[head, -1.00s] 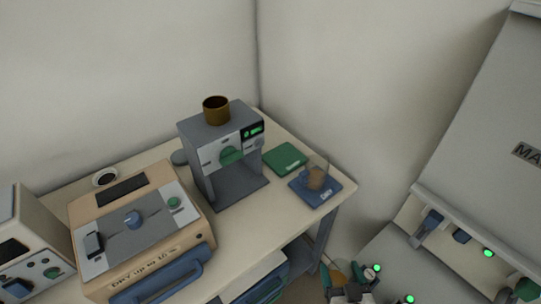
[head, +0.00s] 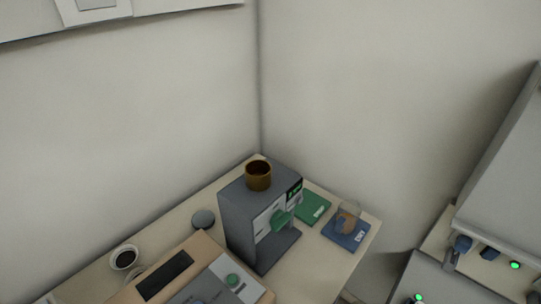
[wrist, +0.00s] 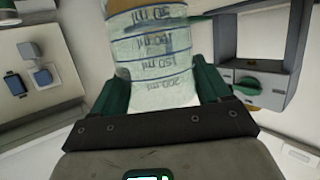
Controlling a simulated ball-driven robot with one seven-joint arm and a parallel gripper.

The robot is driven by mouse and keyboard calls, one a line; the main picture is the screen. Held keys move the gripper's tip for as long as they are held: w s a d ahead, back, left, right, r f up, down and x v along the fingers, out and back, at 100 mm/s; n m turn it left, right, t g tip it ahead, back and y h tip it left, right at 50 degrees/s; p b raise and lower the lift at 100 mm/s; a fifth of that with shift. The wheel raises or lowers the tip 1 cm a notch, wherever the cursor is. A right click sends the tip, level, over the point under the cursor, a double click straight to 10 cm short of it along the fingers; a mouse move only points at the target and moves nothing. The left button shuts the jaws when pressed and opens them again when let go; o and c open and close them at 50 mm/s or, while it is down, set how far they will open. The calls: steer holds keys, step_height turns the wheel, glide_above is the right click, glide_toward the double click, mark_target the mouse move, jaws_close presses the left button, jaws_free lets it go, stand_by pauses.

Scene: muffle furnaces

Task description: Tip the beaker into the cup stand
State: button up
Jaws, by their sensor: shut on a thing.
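The cup stand (head: 245,222) is a grey upright frame on the bench, with a brown cup (head: 258,178) on top, a green knob and a lit display. In the wrist view the grey stand (wrist: 297,60) shows at the right with its green knob. My gripper (wrist: 160,85) is shut on a clear beaker (wrist: 155,68) with millilitre marks, held between its green fingers. Orange-brown contents show at the beaker's far end, at the top of the wrist view. The head view does not show my gripper or the held beaker.
A glass with brown contents (head: 348,218) stands on a blue pad (head: 343,240) right of the stand, beside a green pad (head: 313,207). A beige device (head: 215,278) sits in front at left, near a white cup (head: 124,258). Walls close off the corner behind.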

steer(key=shift+s+d+r, duration=0.1)
steer(key=shift+d+r, duration=0.15)
steer(key=shift+r, duration=0.3)
